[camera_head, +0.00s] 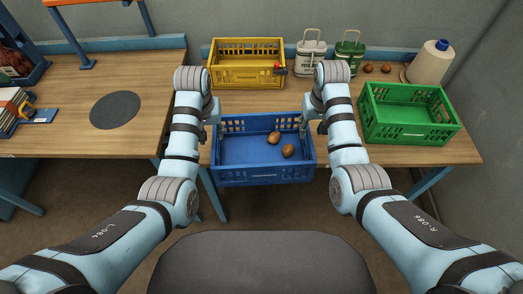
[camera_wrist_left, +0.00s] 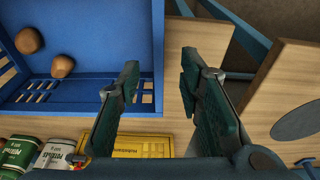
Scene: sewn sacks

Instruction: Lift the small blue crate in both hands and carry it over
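The blue crate (camera_head: 262,176) is at the middle of the table's front edge in the head view, its near side reaching past that edge. Two brown potatoes (camera_head: 273,137) (camera_head: 288,151) lie in it. My left gripper (camera_head: 214,117) is at its left wall. In the left wrist view the two fingers (camera_wrist_left: 158,85) are apart, with the crate's side wall (camera_wrist_left: 158,45) showing between them, apparently touching neither. My right gripper (camera_head: 304,124) is at the crate's right wall. Its fingers are too small and partly hidden to tell their opening. Whether the crate rests on the table is unclear.
A yellow crate (camera_head: 246,84) stands behind, and a green crate (camera_head: 371,130) stands right. A left table (camera_head: 72,92) with a dark round mat (camera_head: 115,110) has free room, across a gap.

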